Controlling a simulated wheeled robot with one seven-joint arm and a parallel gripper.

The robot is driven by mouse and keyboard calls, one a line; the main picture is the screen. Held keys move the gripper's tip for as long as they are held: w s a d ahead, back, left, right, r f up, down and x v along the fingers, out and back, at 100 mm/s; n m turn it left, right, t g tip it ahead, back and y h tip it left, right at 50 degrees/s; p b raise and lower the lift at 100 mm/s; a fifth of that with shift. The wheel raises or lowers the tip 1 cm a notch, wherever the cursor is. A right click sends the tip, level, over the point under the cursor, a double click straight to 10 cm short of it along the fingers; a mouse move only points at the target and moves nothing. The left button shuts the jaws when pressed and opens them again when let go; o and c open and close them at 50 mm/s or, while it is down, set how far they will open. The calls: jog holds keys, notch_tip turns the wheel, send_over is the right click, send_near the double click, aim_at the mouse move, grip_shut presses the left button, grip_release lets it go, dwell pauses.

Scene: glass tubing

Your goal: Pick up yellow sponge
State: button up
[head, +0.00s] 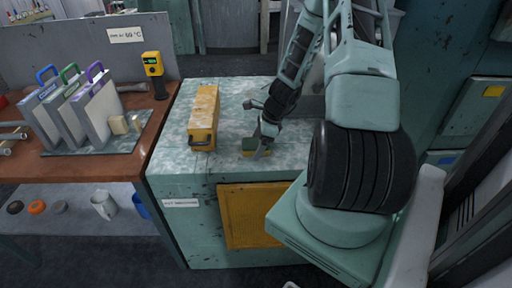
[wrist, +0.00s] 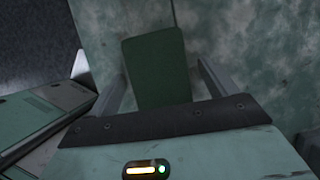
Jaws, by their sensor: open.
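The sponge (head: 252,145) lies on the teal cabinet top near its front edge. It shows a dark green upper face and a thin yellow lower part in the head view. In the wrist view the green face of the sponge (wrist: 155,65) fills the space between the two fingers. My gripper (head: 262,147) points down at the sponge in the head view, with one finger in front of it. In the wrist view my gripper (wrist: 165,77) is open, with gaps between the sponge and the fingers. Its yellow side is hidden there.
A long yellow box with a handle (head: 203,120) stands on the cabinet top (head: 225,165) left of the sponge. A brown workbench (head: 75,165) on the left holds upright cases (head: 90,100) and a yellow meter (head: 153,70). The cabinet top around the sponge is mostly clear.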

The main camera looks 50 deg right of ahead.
aim_at(258, 143)
jog(key=c, duration=1.1)
jog(key=shift+o, duration=0.2)
jog(key=shift+r, duration=0.1)
notch_tip(258, 143, up, 10)
jog(key=shift+r, duration=0.2)
